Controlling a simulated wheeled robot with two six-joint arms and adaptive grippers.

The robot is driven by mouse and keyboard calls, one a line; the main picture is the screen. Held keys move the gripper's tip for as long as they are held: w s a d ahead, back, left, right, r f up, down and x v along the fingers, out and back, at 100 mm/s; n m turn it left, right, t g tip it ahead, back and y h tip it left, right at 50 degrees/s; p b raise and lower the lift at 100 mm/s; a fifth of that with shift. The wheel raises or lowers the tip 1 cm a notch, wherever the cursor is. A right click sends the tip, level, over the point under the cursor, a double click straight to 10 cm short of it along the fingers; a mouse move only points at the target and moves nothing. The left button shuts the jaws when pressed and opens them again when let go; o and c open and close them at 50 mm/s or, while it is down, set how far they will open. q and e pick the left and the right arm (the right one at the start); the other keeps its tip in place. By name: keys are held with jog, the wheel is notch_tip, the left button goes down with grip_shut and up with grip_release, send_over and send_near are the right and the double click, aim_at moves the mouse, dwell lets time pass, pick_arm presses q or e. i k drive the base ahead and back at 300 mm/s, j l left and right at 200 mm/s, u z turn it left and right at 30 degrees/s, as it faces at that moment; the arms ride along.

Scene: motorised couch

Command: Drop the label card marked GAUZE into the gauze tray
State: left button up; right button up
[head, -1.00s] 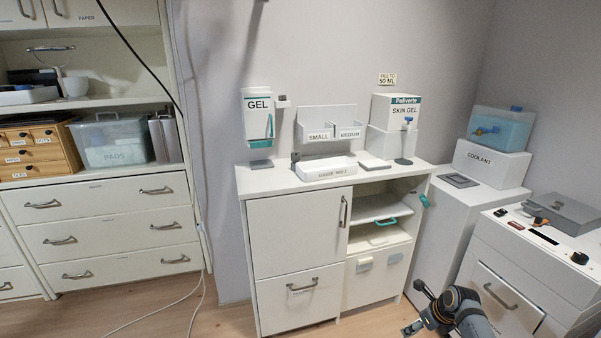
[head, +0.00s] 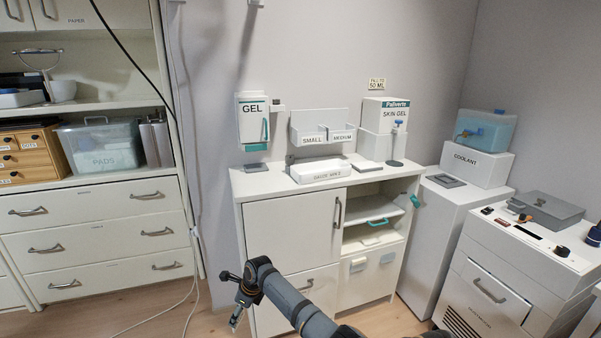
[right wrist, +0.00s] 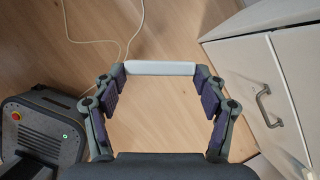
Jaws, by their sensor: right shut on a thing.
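My right gripper (right wrist: 160,85) is shut on a white card (right wrist: 160,68), which spans between its fingertips over the floor; no lettering on it shows. In the head view my right gripper (head: 238,312) hangs low in front of the white cabinet's left side, below counter height, with its fingers small and hard to make out. A low white open tray (head: 320,176) stands on the cabinet top, with small front lettering that I cannot read surely; it looks like the gauze tray. The gripper is below and left of it, well apart. My left gripper is not in view.
The white cabinet (head: 292,225) has handles and an open shelf. Around the tray stand a gel dispenser (head: 252,120), a SMALL/MEDIUM holder (head: 318,138) and a skin gel box (head: 385,115). A cable (right wrist: 135,30) lies on the floor. A drawer unit (head: 100,235) stands left.

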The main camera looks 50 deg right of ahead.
aim_at(326, 175)
jog(key=k+l, duration=0.1)
jog(key=l, duration=0.35)
jog(key=k+l, duration=0.1)
jog(key=l, duration=0.3)
jog(key=k+l, duration=0.15)
jog(key=l, duration=0.3)
jog(key=k+l, duration=0.1)
jog(key=l, duration=0.3)
jog(key=k+l, duration=0.1)
jog(key=l, duration=0.35)
jog(key=k+l, duration=0.1)
jog(key=l, duration=0.35)
